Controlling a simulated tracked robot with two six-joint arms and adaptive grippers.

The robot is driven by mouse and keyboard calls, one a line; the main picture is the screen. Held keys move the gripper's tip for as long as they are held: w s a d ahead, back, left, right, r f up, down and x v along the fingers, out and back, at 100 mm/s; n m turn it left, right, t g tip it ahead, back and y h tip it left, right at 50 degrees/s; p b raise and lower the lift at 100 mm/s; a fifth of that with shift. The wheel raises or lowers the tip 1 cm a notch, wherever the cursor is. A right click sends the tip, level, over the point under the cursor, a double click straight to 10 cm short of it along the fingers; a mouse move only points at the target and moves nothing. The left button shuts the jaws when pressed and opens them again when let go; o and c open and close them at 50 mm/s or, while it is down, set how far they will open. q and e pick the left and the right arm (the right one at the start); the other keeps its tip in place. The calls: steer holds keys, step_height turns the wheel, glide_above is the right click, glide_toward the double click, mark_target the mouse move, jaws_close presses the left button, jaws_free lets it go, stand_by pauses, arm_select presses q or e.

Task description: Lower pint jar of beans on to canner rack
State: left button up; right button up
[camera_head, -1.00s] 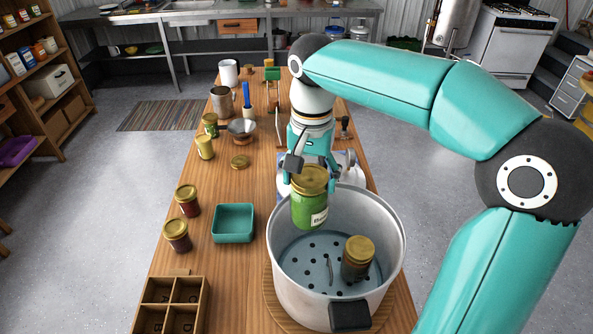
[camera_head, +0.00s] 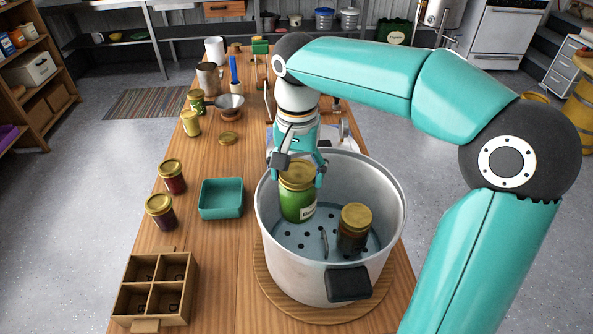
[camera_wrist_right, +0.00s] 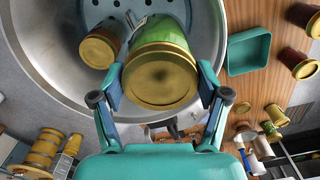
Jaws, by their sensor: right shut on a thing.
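The green pint jar of beans (camera_head: 297,200) has a gold lid and a white label. It is upright inside the big grey canner pot (camera_head: 385,255), on its left side. My right gripper (camera_head: 297,168) is shut on the jar near its lid; the right wrist view shows both fingers either side of the gold lid (camera_wrist_right: 160,80). The perforated canner rack (camera_head: 300,240) lies in the pot; I cannot tell whether the jar's base touches it. A dark jar with a gold lid (camera_head: 353,232) stands on the rack to the right, apart from the green jar in the head view. My left gripper is not in view.
The canner rests on a round wooden board (camera_head: 268,285). A teal bin (camera_head: 220,199), two dark red jars (camera_head: 173,178) and a divided wooden box (camera_head: 157,290) stand to its left. The pot's rim surrounds my gripper closely.

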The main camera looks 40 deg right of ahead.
step_height(320, 180, down, 3)
steer(key=shift+f+b, duration=0.2)
steer(key=shift+b, duration=1.05)
step_height(320, 180, down, 10)
steer(key=b, duration=0.7)
steer(key=shift+r, duration=0.2)
steer(key=shift+f+b, duration=0.8)
steer(key=shift+f, duration=0.15)
steer(key=o, duration=1.6)
steer(key=shift+c, duration=0.2)
step_height(320, 180, up, 16)
steer(key=p, duration=1.4)
